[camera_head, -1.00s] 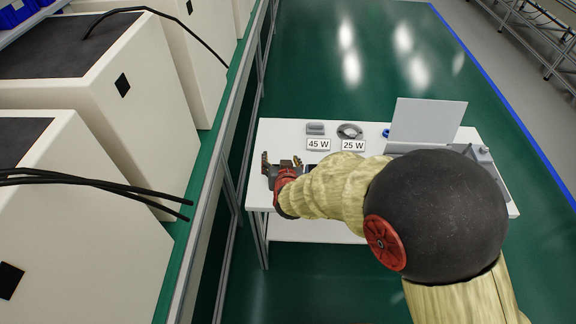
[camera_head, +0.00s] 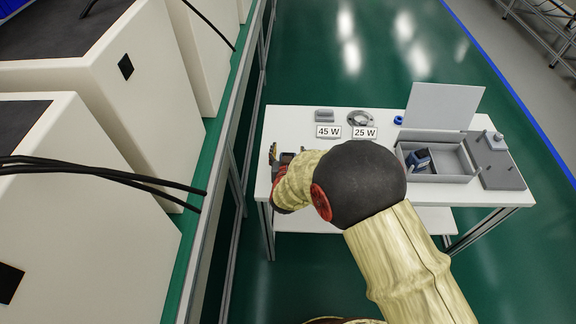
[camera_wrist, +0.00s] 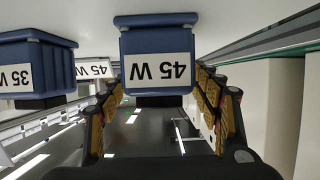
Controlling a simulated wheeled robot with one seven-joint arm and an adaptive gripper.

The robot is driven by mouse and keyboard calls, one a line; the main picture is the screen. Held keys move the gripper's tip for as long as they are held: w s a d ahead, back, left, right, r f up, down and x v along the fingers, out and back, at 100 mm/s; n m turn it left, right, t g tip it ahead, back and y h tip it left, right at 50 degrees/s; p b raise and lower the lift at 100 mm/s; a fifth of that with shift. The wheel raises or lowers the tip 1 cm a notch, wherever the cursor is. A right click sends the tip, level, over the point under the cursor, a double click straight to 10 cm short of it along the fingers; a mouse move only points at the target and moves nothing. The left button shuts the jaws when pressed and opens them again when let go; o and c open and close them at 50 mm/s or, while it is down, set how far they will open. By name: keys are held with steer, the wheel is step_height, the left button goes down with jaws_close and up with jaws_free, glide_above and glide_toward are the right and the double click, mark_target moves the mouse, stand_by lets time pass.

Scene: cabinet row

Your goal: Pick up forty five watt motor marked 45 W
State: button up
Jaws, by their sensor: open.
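The forty five watt motor (camera_wrist: 158,38) is a dark blue block with a white "45 W" label, upside down in the wrist view. It sits at the top middle of that view. My gripper (camera_wrist: 158,84) is open, with one finger on each side of the motor's lower part; I cannot tell if they touch it. In the head view my gripper (camera_head: 280,155) is low over the left end of the white table (camera_head: 285,118), and my arm hides most of the motor there. A second blue motor (camera_wrist: 32,52), its label apparently "35 W", stands to the left in the wrist view.
On the table are a "45 W" card (camera_head: 328,132) before a grey holder (camera_head: 324,115), and a "25 W" card (camera_head: 364,133) before a round grey holder (camera_head: 359,117). An open grey box (camera_head: 455,162) holds a blue item (camera_head: 420,160). White cabinets (camera_head: 85,150) line the left.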

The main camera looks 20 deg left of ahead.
steer(key=shift+w+a+f, duration=0.1)
steer(key=shift+w+f, duration=0.1)
steer(key=shift+w, duration=0.25)
steer(key=shift+c, duration=0.9)
jaws_close()
steer(key=shift+r, duration=0.1)
